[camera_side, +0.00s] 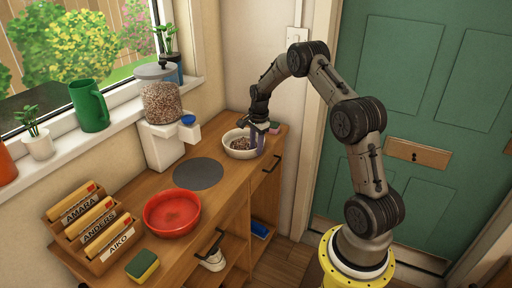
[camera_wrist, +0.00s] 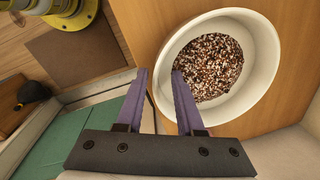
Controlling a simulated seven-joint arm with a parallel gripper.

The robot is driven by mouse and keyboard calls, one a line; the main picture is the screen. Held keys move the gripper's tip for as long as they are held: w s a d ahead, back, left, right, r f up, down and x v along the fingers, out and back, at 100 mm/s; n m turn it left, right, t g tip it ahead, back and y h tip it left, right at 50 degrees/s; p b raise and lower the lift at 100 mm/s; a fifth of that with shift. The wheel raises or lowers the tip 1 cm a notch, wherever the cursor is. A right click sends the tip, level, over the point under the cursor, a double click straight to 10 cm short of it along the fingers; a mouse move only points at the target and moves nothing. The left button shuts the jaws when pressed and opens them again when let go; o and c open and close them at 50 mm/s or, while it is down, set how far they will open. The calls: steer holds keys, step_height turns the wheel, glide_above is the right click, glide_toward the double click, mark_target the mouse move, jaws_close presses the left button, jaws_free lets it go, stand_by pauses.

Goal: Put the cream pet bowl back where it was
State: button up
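The cream pet bowl (camera_side: 240,143) stands upright on the wooden counter near its far right end, with brown kibble in it. It fills the upper right of the wrist view (camera_wrist: 222,70), with mixed dark and pale pieces inside. My gripper (camera_side: 257,140) points down at the bowl's right side. In the wrist view the purple fingers (camera_wrist: 158,72) are apart. The near rim lies between them, with one finger outside and the other over the inside. I cannot tell whether either finger touches the bowl. A dark grey round mat (camera_side: 198,174) lies bare on the counter, left of the bowl.
A kibble dispenser (camera_side: 162,110) stands behind the mat against the window wall. A red bowl (camera_side: 172,213), a yellow-green sponge (camera_side: 142,265) and a rack of name cards (camera_side: 92,225) occupy the near counter.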

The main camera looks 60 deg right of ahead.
step_height(320, 180, up, 12)
steer(key=s, duration=0.1)
steer(key=s+a+r+n+t, duration=0.1)
steer(key=s+a+r+n, duration=0.2)
steer(key=a+r+n, duration=0.5)
steer(key=s+a+r+n+t, duration=0.1)
steer(key=s+a+r+n, duration=0.2)
steer(key=s+a+n, duration=0.5)
steer(key=s+a+r+n+t, duration=0.1)
steer(key=s+a+r, duration=0.4)
steer(key=a, duration=0.7)
steer(key=s+a+f+n+t, duration=0.1)
steer(key=s+a+f+n, duration=0.2)
steer(key=s, duration=0.6)
steer(key=f+n, duration=0.1)
steer(key=n, duration=0.1)
steer(key=shift+s+n, duration=0.15)
steer(key=shift+n, duration=0.15)
